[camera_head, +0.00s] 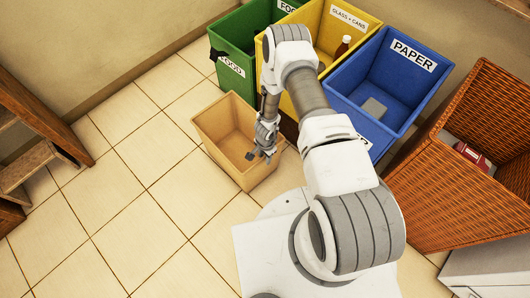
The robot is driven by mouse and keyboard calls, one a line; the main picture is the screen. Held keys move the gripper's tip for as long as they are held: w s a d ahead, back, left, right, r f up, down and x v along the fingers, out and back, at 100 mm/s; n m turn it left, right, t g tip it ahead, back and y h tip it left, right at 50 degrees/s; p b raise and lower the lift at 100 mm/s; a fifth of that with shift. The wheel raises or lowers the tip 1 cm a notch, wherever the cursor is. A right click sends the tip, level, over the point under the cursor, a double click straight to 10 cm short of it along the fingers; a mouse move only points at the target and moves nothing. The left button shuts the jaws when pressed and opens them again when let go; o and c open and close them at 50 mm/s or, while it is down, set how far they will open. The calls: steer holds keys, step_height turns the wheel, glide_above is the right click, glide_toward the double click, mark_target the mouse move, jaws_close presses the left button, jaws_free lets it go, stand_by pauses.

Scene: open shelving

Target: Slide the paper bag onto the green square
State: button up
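An open-topped tan container (248,178) stands on the tiled floor near the middle of the view. It may be the paper bag, but I cannot tell for sure. My gripper (262,156) points down at its opening, near the right side. The fingertips look spread apart with nothing visible between them. I cannot tell whether a finger touches the container's wall. My arm hides part of the floor and the bins behind it. No green square shows on the floor in view.
Green (232,45), yellow (313,22) and blue (414,84) bins stand behind the tan container. A wicker basket (440,190) stands at right. Wooden shelving (45,118) is at the left edge. The tiled floor (120,200) between shelving and container is clear.

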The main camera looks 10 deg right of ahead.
mark_target(264, 166)
steer(key=shift+w+f+b, duration=0.1)
steer(key=shift+f+b, duration=0.55)
steer(key=shift+f, duration=1.55)
jaws_close()
